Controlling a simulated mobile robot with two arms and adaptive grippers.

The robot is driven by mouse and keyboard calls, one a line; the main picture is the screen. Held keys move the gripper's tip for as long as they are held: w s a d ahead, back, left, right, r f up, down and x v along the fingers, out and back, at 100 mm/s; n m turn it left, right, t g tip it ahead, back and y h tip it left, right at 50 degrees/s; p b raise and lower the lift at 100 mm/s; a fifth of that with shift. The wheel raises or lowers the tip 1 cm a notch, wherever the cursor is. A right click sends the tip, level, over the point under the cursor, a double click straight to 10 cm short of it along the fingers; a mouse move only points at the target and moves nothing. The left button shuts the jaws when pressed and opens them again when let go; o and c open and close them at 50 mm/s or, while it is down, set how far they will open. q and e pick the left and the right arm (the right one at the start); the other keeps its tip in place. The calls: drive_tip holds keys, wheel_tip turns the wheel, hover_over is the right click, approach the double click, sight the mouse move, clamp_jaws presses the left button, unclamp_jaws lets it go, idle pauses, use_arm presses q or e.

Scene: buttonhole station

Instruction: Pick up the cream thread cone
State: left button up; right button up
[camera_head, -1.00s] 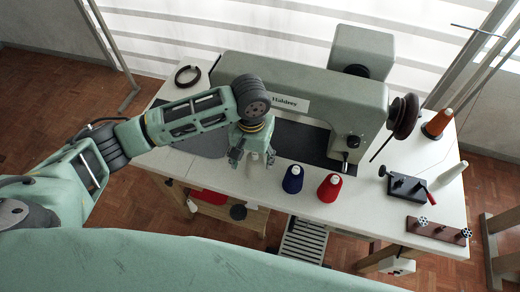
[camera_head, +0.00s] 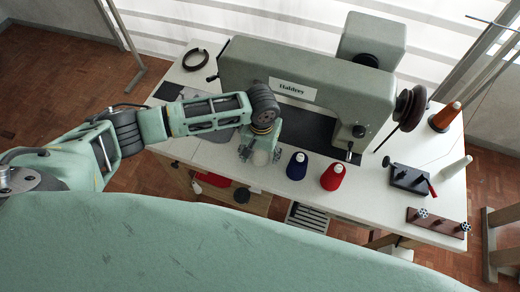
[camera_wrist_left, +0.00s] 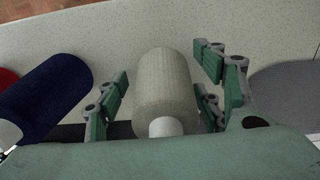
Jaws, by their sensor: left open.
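The cream thread cone (camera_wrist_left: 165,88) stands in the middle of the left wrist view, between the spread fingers of my left gripper (camera_wrist_left: 160,100). In the head view the cone (camera_head: 261,157) shows only in part beneath my left gripper (camera_head: 254,150), close to the table's front edge. The left gripper is open, with fingers on both sides of the cone; I see a gap between finger and cone on the left. Whether the right fingers touch it I cannot tell. My right gripper is not in view.
A navy cone (camera_head: 297,166) and a red cone (camera_head: 333,177) stand just right of the gripper on the white table (camera_head: 380,218). The sewing machine (camera_head: 300,92) stands behind.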

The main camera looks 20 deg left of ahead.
use_arm(q)
drive_tip(key=c, duration=1.2)
drive_tip(key=shift+c, duration=0.2)
drive_tip(key=shift+r, duration=0.15)
